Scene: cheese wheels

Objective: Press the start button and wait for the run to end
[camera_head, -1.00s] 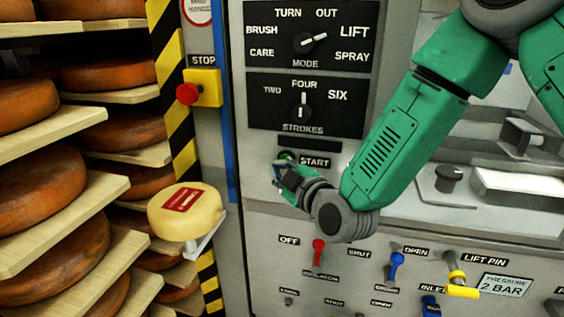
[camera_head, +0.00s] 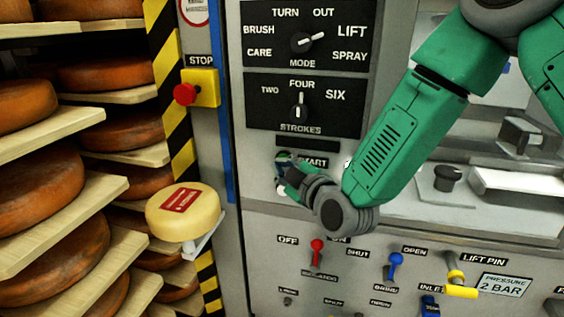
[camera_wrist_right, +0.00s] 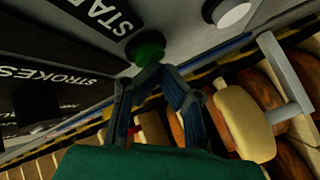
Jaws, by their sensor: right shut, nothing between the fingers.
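The green start button (camera_wrist_right: 149,51) shows in the right wrist view, directly at my fingertips; whether they touch or press it I cannot tell. In the head view the button (camera_head: 283,156) is mostly hidden by my right gripper (camera_head: 287,170). The gripper is shut and empty, its tips just left of the START label (camera_head: 313,162) and covering part of it. It also shows in the right wrist view (camera_wrist_right: 160,72), fingers converging below the button. The mode knob (camera_head: 306,41) points towards LIFT. The strokes knob (camera_head: 300,111) points at FOUR. My left gripper is not in view.
A red stop button (camera_head: 186,94) on a yellow box is left of the panel. A pale cheese wheel (camera_head: 183,211) with a red label sits on a small support. Shelves of brown wheels (camera_head: 38,183) fill the left. Red (camera_head: 317,250), blue (camera_head: 395,265) and yellow (camera_head: 457,281) levers are below.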

